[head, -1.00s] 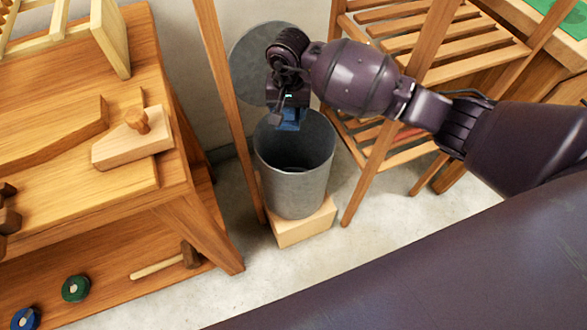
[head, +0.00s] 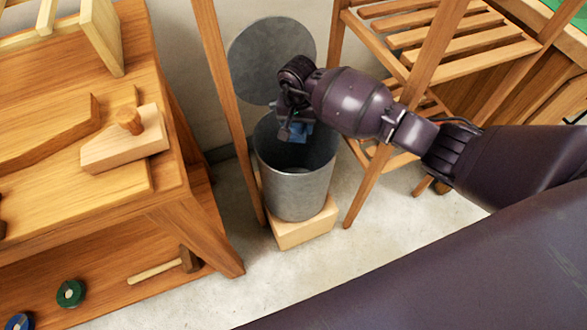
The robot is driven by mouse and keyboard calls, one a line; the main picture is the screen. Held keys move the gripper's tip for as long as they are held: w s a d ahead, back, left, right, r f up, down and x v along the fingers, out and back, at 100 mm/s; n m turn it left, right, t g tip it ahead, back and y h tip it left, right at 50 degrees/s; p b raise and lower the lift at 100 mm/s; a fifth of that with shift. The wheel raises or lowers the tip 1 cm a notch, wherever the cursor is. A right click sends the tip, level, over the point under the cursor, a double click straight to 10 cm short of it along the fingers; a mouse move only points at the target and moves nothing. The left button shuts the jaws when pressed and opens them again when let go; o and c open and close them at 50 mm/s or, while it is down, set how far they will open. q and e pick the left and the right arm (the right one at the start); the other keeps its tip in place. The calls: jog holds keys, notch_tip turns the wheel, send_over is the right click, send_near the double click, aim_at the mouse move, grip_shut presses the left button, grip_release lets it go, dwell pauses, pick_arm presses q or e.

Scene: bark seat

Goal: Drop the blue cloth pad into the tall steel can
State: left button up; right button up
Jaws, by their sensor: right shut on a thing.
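The tall steel can (head: 294,187) stands upright on a pale wooden block, its mouth open upward. A round grey lid (head: 262,58) shows upright behind it against the wall. My right gripper (head: 293,134) points down over the can's mouth, within its rim as seen from above. It is shut on the blue cloth pad (head: 298,132), of which only a small part shows below the gripper. The fingertips are dark and partly hidden. My left gripper is not in view.
A wooden workbench (head: 165,190) with a wooden plane (head: 125,140) is at left. A mallet (head: 165,266) and tape rolls lie on its lower shelf. Slanted wooden posts and a slatted rack (head: 470,45) flank the can closely. The floor in front is clear.

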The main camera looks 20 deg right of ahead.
jog(key=shift+f, duration=0.6)
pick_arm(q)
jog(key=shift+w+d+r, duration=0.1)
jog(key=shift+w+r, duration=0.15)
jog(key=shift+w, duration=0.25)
pick_arm(e)
jog(key=o, duration=1)
notch_tip(320, 180, up, 7)
jog(key=shift+w+f+p, duration=0.1)
jog(key=shift+f+p, duration=0.05)
jog(key=shift+p, duration=0.95)
jog(key=shift+r, duration=0.4)
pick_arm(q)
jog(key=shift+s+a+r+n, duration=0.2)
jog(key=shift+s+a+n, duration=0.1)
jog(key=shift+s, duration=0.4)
